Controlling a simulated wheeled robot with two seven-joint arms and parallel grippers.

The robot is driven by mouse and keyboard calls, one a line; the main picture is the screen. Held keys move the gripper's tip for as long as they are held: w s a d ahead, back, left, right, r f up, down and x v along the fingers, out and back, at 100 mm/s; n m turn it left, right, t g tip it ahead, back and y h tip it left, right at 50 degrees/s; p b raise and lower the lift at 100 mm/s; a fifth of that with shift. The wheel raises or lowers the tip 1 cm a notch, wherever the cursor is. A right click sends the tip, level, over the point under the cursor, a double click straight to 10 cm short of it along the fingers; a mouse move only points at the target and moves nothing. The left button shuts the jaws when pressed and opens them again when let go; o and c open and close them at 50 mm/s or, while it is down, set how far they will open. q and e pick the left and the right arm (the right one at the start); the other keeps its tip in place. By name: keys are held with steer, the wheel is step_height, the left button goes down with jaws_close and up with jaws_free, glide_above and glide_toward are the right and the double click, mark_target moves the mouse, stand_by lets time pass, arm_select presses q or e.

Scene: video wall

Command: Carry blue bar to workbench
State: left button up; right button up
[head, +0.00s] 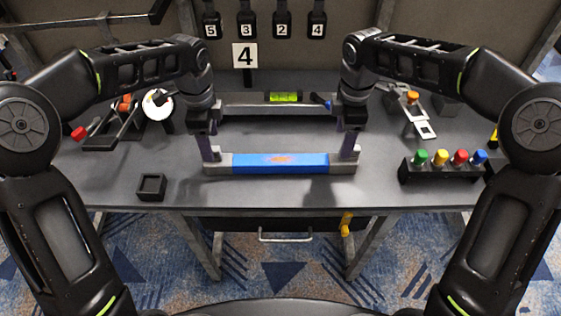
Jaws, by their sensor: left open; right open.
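The blue bar (280,163) lies level across the front middle of the grey workbench (240,199), its length running left to right. It has a blue middle with an orange mark and grey ends. It appears to rest on the bench top. My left gripper (210,152) points down at the bar's left grey end and is open. My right gripper (350,150) points down at the right grey end and is open. Fingers of both are close to the ends; whether they touch them is unclear.
Behind the bar is a grey rail with a green level (284,97). A small black tray (151,187) is front left. A toggle clamp (117,124) is left. Numbered tags hang on the back panel. A drawer handle (285,237) is below.

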mark_target(339, 157)
arm_select(q)
steer(key=shift+f, duration=3.9)
arm_select(e)
steer(key=shift+f, duration=3.9)
arm_select(q)
steer(key=shift+c, duration=0.5)
arm_select(e)
steer(key=shift+c, duration=0.5)
arm_select(q)
jaws_close()
arm_select(e)
jaws_close()
steer(key=shift+r, duration=0.1)
